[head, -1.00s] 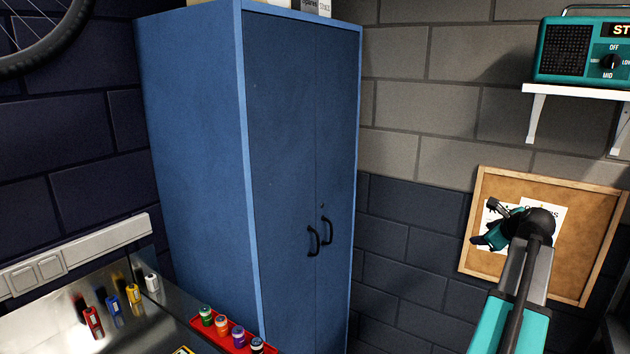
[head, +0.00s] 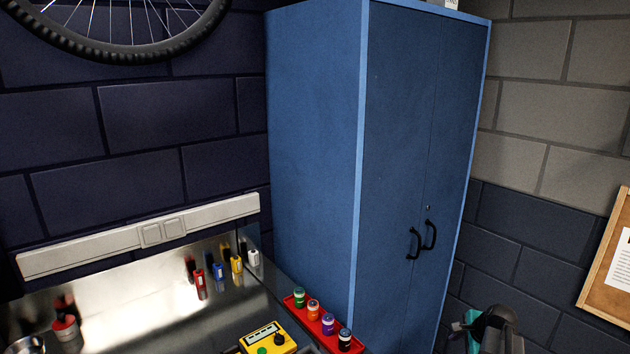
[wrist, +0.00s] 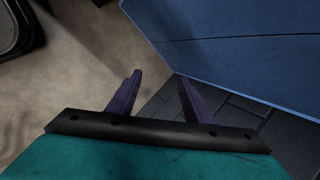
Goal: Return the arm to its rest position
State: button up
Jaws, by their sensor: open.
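My gripper (wrist: 160,92) shows in the wrist view with its two dark fingers spread apart and nothing between them. It points down over the bare floor (wrist: 75,75), beside the blue cabinet. In the head view only a part of my arm (head: 490,330) shows at the bottom right edge; the gripper's fingers cannot be made out there.
A tall blue cabinet (head: 315,150), its doors shut, stands in the corner and also fills the upper right of the wrist view (wrist: 240,45). A metal bench at lower left holds a red tray (head: 325,344) of small jars and a yellow meter (head: 283,340). A bicycle wheel (head: 130,52) hangs above.

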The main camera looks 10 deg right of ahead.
jog(key=s+a+f+n+g+y+b, duration=0.15)
jog(key=a+f+n, duration=0.25)
jog(key=a+f, duration=0.4)
jog(key=s+a+f+n+g, duration=0.25)
jog(key=a+f, duration=0.35)
jog(key=a, duration=0.4)
jog(key=s+a+f+n+g+y, duration=0.1)
jog(key=s+a+f+n, duration=0.25)
jog(key=a+f, duration=0.45)
jog(key=s+a+f+n+g+h, duration=0.1)
jog(key=s+a+f+n+g, duration=0.1)
jog(key=s, duration=0.5)
jog(key=s+a+f+n+g+b, duration=0.1)
jog(key=s+a+f+n+g, duration=0.1)
jog(key=s+a+f+n, duration=0.3)
jog(key=s+a+f+n+g+h+b, duration=0.1)
jog(key=s+a+f+n, duration=0.3)
jog(key=s+a, duration=0.4)
jog(key=shift+s+n+g+h, duration=0.35)
jog(key=shift+s+n+g, duration=0.15)
jog(key=shift+s+n, duration=0.4)
jog(key=shift+w+a+f, duration=0.1)
jog(key=c, duration=0.4)
